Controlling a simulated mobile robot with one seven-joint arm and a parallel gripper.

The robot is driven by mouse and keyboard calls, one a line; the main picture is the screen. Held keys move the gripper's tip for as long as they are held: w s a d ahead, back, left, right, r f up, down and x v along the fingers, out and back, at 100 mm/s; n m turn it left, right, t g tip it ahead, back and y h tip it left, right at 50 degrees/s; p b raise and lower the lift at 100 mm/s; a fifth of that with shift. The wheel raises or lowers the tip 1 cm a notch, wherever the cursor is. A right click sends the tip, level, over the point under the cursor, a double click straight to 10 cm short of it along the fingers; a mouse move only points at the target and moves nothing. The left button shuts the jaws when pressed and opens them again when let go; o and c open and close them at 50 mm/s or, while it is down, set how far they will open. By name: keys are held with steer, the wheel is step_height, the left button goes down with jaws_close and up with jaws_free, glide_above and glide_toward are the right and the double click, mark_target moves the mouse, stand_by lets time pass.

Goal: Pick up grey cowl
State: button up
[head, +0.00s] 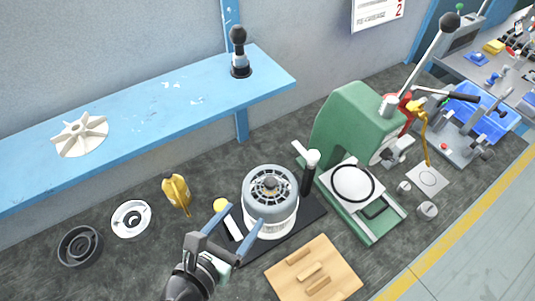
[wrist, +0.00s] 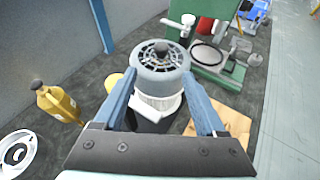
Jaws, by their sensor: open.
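The grey cowl (head: 270,186) is a round, slotted cap with a dark knob at its centre. It sits upright on a white finned body (head: 266,222) on the bench. It also shows in the wrist view (wrist: 159,56), straight ahead between the finger ends. My gripper (head: 240,213) is open and empty, its two blue fingers (wrist: 160,78) apart. In the head view it is at the near left of the cowl, one finger overlapping the white body. I cannot tell whether a finger touches anything.
A green press (head: 345,125) stands close right of the cowl. A wooden board (head: 335,281) lies in front. A yellow bottle (head: 176,191), a white ring (head: 132,218) and a dark ring (head: 79,246) are at left. A blue shelf (head: 180,105) overhangs behind, holding a white impeller (head: 80,136).

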glide_toward(269, 183)
steer(key=x, duration=0.3)
steer(key=shift+w+d+f+p, duration=0.15)
steer(key=shift+w+f+p, duration=0.15)
steer(key=shift+f, duration=0.1)
steer(key=shift+r+p+x, duration=0.15)
steer(key=shift+p+x, duration=0.05)
steer(key=shift+x, duration=1.1)
steer(key=shift+r+p+x, duration=0.1)
steer(key=shift+p+x, duration=0.1)
steer(key=shift+x, duration=1.1)
jaws_close()
